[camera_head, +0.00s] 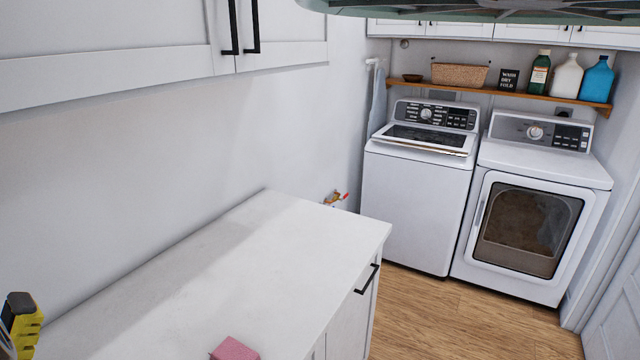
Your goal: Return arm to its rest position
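My gripper is not in view, and no part of my arm can be made out for sure. The white washer (415,205) stands at the back with its top lid closed or nearly so. The white dryer (535,225) stands to its right with its front glass door shut.
A white counter (250,250) fills the lower middle. On it lie a pink block (234,349) and a yellow-and-black object (22,325), cut off at left. White cabinets (120,45) hang above. A wooden shelf (510,93) carries a basket (460,74) and bottles. Wood floor (450,320) is clear.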

